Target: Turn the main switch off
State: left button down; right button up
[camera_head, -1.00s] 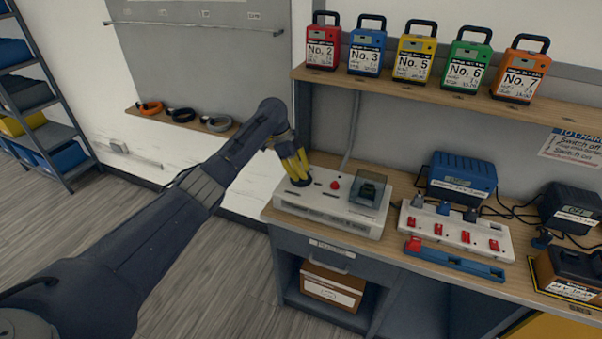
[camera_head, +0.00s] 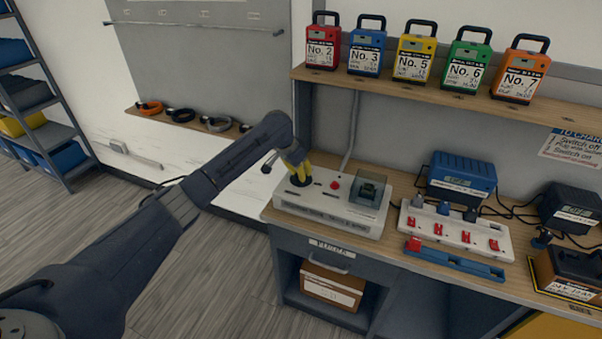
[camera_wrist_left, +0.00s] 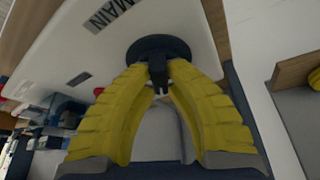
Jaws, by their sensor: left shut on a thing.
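The main switch is a round black knob with a raised grip bar (camera_wrist_left: 157,48), on a pale control box (camera_head: 335,212) at the left end of the bench. A label reading MAIN (camera_wrist_left: 110,14) is beside it in the left wrist view. My left gripper (camera_head: 300,176) reaches down onto the knob. Its yellow ridged fingers (camera_wrist_left: 158,78) are shut on the grip bar, one on each side. In the head view the fingers hide part of the knob. My right gripper is in neither view.
A red button (camera_head: 335,184) and a clear-covered unit (camera_head: 369,192) are on the same box. A white power strip (camera_head: 455,230) with red switches and a blue bar (camera_head: 455,261) lie to the right. Numbered packs stand on the shelf (camera_head: 440,95) above.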

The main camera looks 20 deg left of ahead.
pick_arm(q)
jog(key=n+y, duration=0.1)
jog(key=n, duration=0.4)
jog(key=shift+y, duration=0.4)
jog(key=shift+n, duration=0.3)
jog(key=c, duration=1.4)
grip_release()
jog(key=shift+o, duration=0.2)
jog(key=shift+r+t, duration=0.1)
jog(key=shift+t, duration=0.2)
jog(key=v, duration=1.1)
jog(key=shift+s+r, duration=0.15)
jog(key=shift+r, duration=0.2)
jog(key=shift+d, duration=0.1)
